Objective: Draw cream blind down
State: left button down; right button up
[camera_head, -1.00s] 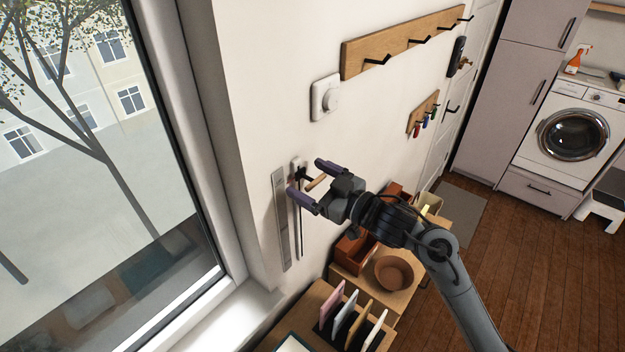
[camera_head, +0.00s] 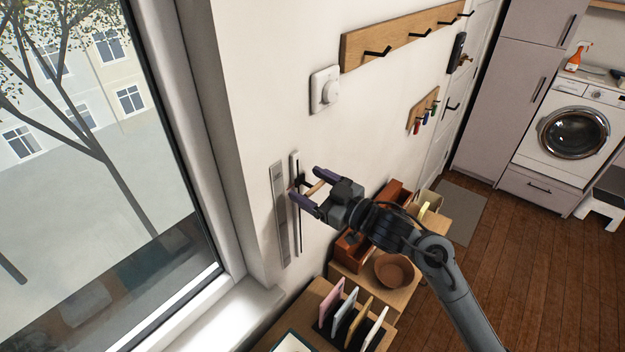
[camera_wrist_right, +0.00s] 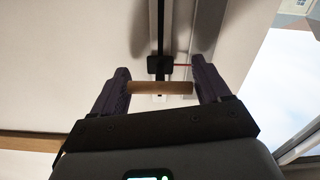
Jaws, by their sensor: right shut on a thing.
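The cream blind itself is not recognisable in either view. On the wall beside the window is a narrow vertical track (camera_head: 297,228) with a black slider (camera_head: 301,182) near its upper end. A short wooden handle (camera_head: 316,188) sticks out from the slider. My right gripper (camera_head: 305,182) is shut on this handle. In the right wrist view the wooden handle (camera_wrist_right: 160,87) spans between the two purple fingers, with the black slider (camera_wrist_right: 160,66) just beyond it. My left gripper is out of view.
A grey metal strip (camera_head: 280,215) runs beside the track. The window (camera_head: 95,170) is uncovered where it shows. A white dial switch (camera_head: 324,90) and a hook rail (camera_head: 400,42) are above. A low shelf with a bowl (camera_head: 394,271) and an upright card rack (camera_head: 350,318) stand below.

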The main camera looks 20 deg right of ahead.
jog(key=f+b, duration=0.4)
jog(key=f, duration=0.7)
jog(key=f+b, duration=0.4)
jog(key=f, duration=0.7)
jog(key=shift+a+f+b, duration=0.2)
jog(key=shift+f+b, duration=0.1)
jog(key=shift+f, duration=0.05)
jog(key=o, duration=1.3)
jog(key=shift+s, duration=0.1)
jog(key=shift+s+d, duration=0.25)
jog(key=v, duration=1)
